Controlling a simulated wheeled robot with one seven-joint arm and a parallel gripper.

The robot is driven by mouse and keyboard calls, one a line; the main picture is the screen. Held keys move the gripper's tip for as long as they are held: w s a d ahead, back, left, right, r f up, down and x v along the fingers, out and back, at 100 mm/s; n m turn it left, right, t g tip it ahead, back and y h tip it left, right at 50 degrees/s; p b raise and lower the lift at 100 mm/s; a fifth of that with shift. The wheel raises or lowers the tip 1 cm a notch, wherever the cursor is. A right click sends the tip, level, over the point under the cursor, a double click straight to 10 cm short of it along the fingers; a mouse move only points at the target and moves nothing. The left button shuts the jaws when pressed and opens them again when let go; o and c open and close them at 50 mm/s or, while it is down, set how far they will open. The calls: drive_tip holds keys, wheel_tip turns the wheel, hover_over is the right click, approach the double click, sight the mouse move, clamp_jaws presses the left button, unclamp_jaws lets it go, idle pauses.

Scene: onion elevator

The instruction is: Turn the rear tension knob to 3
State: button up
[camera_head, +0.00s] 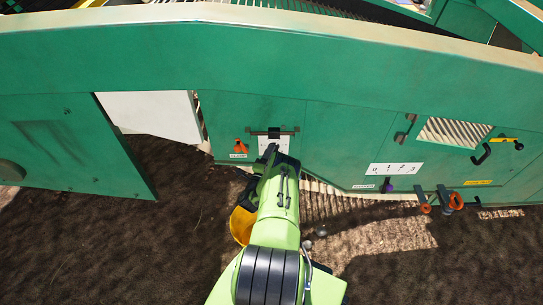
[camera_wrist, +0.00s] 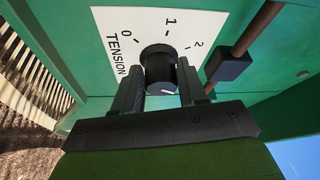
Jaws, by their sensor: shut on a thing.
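A round black knob (camera_wrist: 158,66) stands on a white plate (camera_wrist: 115,45) marked TENSION with 0, 1 and 2 in the wrist view. No 3 is visible there. A short white line shows on the knob's near face, toward the lower right; I cannot tell which number it matches. My gripper (camera_wrist: 160,82) has one finger on each side of the knob and is shut on it. In the head view my gripper (camera_head: 270,152) reaches a white plate (camera_head: 283,142) on the green machine (camera_head: 340,125), and my arm hides the knob.
A dark bar (camera_wrist: 228,68) with a block lies close to the plate's right side. In the head view are an orange handle (camera_head: 240,147), a 0-to-3 scale (camera_head: 394,169) with a purple knob (camera_head: 389,187), and red-orange handles (camera_head: 456,201). A green door (camera_head: 75,145) stands at the left.

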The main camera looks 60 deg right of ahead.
drive_tip(key=shift+f+n, duration=0.1)
drive_tip(key=shift+n, duration=0.2)
idle(0.4)
drive_tip(key=o, duration=1)
